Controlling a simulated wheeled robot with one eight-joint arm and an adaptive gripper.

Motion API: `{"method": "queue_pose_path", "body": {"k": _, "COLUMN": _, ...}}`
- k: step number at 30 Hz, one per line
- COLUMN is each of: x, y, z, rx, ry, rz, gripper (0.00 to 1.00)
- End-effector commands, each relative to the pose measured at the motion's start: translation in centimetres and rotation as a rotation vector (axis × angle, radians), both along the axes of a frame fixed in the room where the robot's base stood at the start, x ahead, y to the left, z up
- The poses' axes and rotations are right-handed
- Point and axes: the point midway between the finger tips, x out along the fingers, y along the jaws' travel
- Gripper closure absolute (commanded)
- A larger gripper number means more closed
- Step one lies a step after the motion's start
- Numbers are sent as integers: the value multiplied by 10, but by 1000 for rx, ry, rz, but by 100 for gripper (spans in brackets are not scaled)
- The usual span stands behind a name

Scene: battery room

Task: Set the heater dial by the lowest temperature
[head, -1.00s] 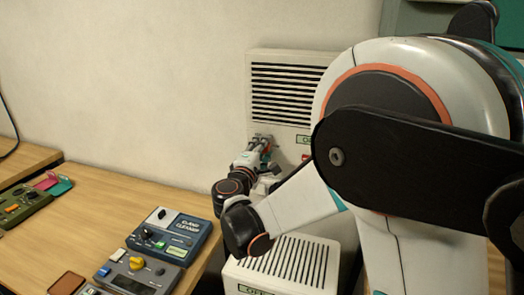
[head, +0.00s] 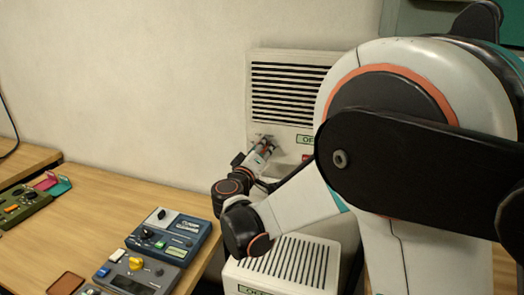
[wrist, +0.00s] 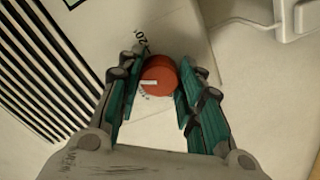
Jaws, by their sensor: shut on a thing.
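The heater dial (wrist: 158,77) is a round red knob with a short white mark, seen in the wrist view on a pale panel. A printed "20" shows at its upper left; other print beside it is too small to read. My gripper (wrist: 165,66) has its teal-padded fingers on either side of the dial and is shut on it. In the head view, my gripper (head: 267,141) is at the lower left of the white wall heater (head: 291,57), below its dark slats. The dial is hidden there. No temperature reading is legible.
A second white slatted unit (head: 284,262) stands below my arm. The wall above the table is bare.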

Motion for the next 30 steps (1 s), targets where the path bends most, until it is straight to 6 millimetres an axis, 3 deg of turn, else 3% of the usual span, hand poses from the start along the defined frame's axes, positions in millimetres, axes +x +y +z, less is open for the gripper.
{"method": "queue_pose_path", "body": {"k": 20, "x": -1, "y": -1, "z": -2, "rx": 64, "ry": -23, "rz": -2, "gripper": 90}}
{"method": "queue_pose_path", "body": {"k": 21, "x": -1, "y": -1, "z": -2, "rx": 64, "ry": -23, "rz": -2, "gripper": 62}}
{"method": "queue_pose_path", "body": {"k": 23, "x": -1, "y": 0, "z": -2, "rx": 63, "ry": -23, "rz": -2, "gripper": 48}}
{"method": "queue_pose_path", "body": {"k": 30, "x": 0, "y": 0, "z": -1, "rx": 62, "ry": -24, "rz": 0, "gripper": 46}}
